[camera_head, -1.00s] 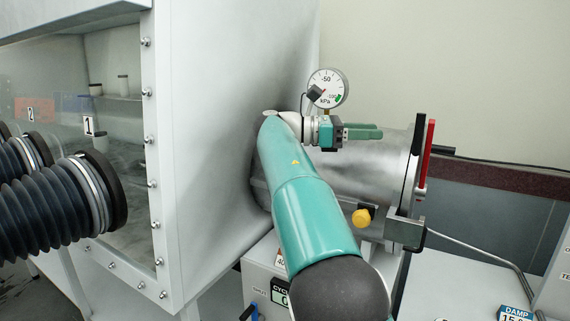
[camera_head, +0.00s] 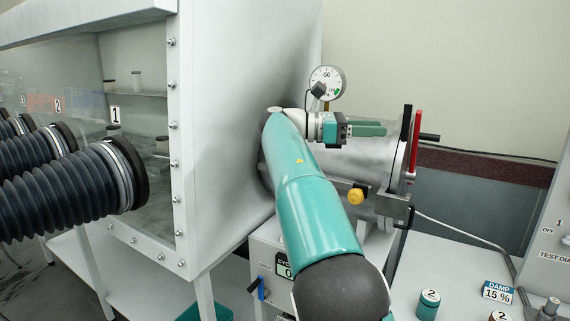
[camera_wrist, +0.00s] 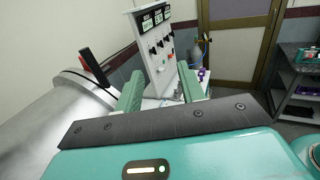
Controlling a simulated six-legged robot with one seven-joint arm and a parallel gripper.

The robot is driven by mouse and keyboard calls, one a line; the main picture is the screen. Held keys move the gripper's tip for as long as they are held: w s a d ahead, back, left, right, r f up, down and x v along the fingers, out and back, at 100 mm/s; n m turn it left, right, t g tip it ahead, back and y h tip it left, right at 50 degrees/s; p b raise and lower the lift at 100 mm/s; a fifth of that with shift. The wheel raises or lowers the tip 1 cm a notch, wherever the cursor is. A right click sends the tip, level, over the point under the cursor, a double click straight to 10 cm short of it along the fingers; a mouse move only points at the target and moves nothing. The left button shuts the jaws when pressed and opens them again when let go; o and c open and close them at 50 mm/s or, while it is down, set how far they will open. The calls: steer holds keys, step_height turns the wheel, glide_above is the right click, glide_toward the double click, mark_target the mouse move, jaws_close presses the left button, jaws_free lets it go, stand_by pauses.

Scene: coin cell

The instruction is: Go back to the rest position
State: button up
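My gripper (camera_head: 385,129) is at the end of my bent teal arm, in front of the metal cylinder chamber (camera_head: 385,160) on the glovebox's side. In the wrist view my gripper (camera_wrist: 160,68) shows two green fingers well apart with nothing between them. The fingers point to the right in the head view, clear of the bench top. My arm hides part of the chamber and its joint with the glovebox wall.
The glovebox (camera_head: 235,150) with black ribbed gloves (camera_head: 75,190) stands at left. A pressure gauge (camera_head: 327,82) sits above my gripper. The chamber has a red handle (camera_head: 416,145) and yellow knob (camera_head: 356,196).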

steer(key=s+d+f+m+t+y, duration=0.4)
steer(key=s+d+f+y, duration=0.4)
steer(key=s+d+f, duration=0.15)
steer(key=s+a+f+m+t+y, duration=0.1)
steer(key=s+a+f+m+y, duration=0.4)
steer(key=s+f, duration=0.5)
steer(key=s+a+f+m+t+y, duration=0.2)
steer(key=s+a+f+m+y, duration=0.3)
steer(key=s+f, duration=0.5)
steer(key=s+a+m, duration=0.2)
steer(key=s+m, duration=0.1)
steer(key=shift+s, duration=0.25)
